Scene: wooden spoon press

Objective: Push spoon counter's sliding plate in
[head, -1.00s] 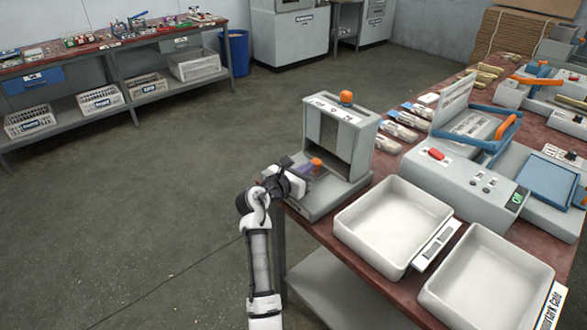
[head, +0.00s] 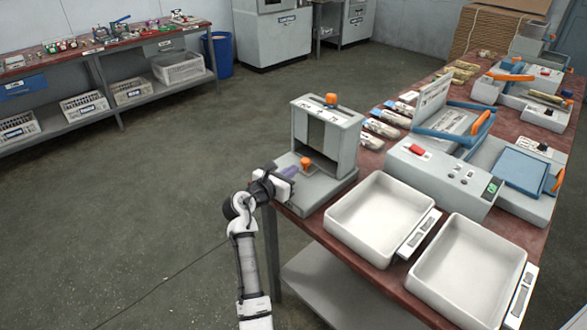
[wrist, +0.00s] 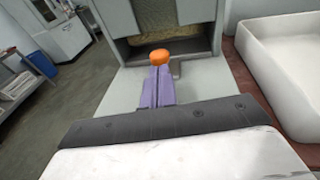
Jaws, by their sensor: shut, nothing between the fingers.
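The spoon counter (head: 340,140) is a grey upright housing with an orange knob on top, at the table's near left corner. Its sliding plate carries a second, lower orange knob (head: 306,163), which stands in front of the housing's open front. The wrist view shows this knob (wrist: 155,59) just outside the dark opening. My gripper (head: 293,172) is shut and empty, with its purple fingers pointing at the knob from the outer side. In the wrist view the fingertips (wrist: 159,73) end right at the knob; whether they touch it I cannot tell. Most of the plate's outline is hard to make out.
Two white trays (head: 374,219) stand right of the counter. A grey machine with a red switch (head: 434,165) and wooden spoon bundles (head: 381,129) lie beyond. Open floor (head: 150,210) is to the left.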

